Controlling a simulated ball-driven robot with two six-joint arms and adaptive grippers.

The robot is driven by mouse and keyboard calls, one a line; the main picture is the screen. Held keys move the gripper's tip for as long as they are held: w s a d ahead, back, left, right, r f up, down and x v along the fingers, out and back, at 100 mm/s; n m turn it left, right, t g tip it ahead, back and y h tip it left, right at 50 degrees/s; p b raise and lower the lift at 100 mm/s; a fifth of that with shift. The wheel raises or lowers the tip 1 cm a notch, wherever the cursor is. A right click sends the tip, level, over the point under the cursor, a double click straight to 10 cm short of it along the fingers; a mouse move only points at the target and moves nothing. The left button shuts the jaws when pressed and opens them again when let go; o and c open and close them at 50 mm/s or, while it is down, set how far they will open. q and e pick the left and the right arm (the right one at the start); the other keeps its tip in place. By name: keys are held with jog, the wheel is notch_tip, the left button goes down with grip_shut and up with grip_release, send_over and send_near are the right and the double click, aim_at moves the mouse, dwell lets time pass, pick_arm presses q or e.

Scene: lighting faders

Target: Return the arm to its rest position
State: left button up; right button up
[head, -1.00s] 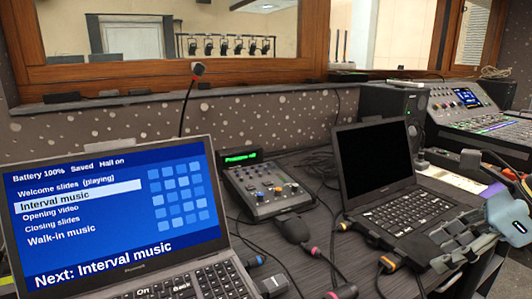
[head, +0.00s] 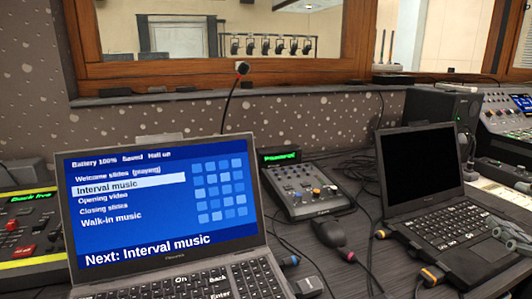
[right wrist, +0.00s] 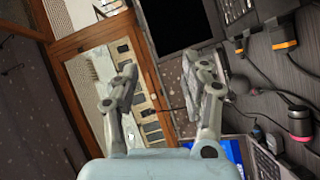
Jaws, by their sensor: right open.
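My right gripper (head: 512,236) shows only in part at the right edge of the head view, in front of the dark laptop's right side. In the right wrist view my right gripper (right wrist: 163,82) has its two grey fingers spread apart, with nothing held between them. My left gripper is not in view. The rest of my right arm is outside the head view.
A laptop with a blue slide list (head: 160,200) stands at front left, beside a red-and-yellow console (head: 30,235). A small fader mixer (head: 305,188) and a dark-screened laptop (head: 420,172) stand to its right. A gooseneck microphone (head: 240,68) rises behind. Cables cross the desk.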

jog(key=s+a+f+m+g, duration=0.2)
jog(key=s+f+m+g, duration=0.7)
jog(key=f, duration=0.3)
jog(key=s+a+f+m+g+y, duration=0.25)
jog(key=s+a+f+g, duration=0.2)
jog(key=s+a, duration=0.45)
jog(key=s+d+f, duration=0.2)
jog(key=f, duration=1.2)
jog(key=s+d+f, duration=0.1)
jog(key=f, duration=1.3)
jog(key=s+d+f+g, duration=0.1)
jog(key=s+f+g, duration=0.1)
jog(key=s+f, duration=1.2)
jog(key=s+y, duration=0.1)
jog(key=s, duration=0.2)
jog(key=shift+s, duration=0.4)
